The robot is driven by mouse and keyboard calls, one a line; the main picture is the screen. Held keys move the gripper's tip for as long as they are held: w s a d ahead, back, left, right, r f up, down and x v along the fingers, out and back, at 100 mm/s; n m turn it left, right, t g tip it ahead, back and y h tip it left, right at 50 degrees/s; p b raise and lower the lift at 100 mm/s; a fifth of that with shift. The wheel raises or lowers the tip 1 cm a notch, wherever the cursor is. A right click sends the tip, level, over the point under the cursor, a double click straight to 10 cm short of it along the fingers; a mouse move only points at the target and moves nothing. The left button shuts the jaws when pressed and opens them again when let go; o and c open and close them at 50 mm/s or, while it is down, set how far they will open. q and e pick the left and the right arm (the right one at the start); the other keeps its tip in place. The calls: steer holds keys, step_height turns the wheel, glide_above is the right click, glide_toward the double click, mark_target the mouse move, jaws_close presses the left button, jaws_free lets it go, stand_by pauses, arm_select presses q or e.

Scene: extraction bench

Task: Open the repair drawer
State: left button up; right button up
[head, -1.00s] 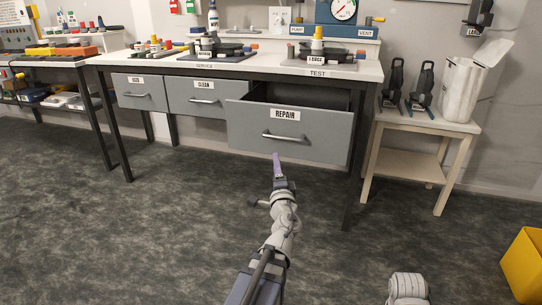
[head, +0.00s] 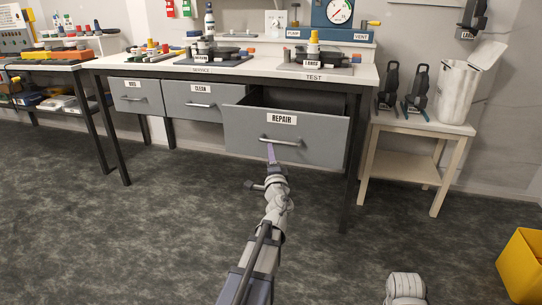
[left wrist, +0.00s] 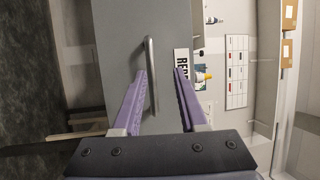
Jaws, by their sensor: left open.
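The grey repair drawer (head: 240,135), labelled REPAIR, stands pulled out from under the right part of the bench, its dark inside showing above the front. Its silver bar handle (head: 288,143) runs across the front. My left gripper (head: 270,152) is at the handle, left of its middle. In the left wrist view the drawer front (left wrist: 115,50) fills the middle, and the handle (left wrist: 151,70) lies between the open purple fingers (left wrist: 160,85), closer to the left finger. I cannot tell whether they touch. My right gripper is not in view.
The bench top (head: 160,65) carries several fixtures. The clean drawer (head: 193,103) and another drawer (head: 137,98) are shut on the left. A small side table (head: 405,170) with a white bin (head: 455,92) stands right. A yellow box (head: 522,262) is at lower right. The floor in front is clear.

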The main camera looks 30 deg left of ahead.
arm_select(q)
jaws_close()
stand_by(1.0)
steer(key=shift+o, duration=1)
jaws_free()
steer(key=b+v, duration=0.1)
steer(key=v, duration=0.7)
steer(key=shift+w, duration=0.1)
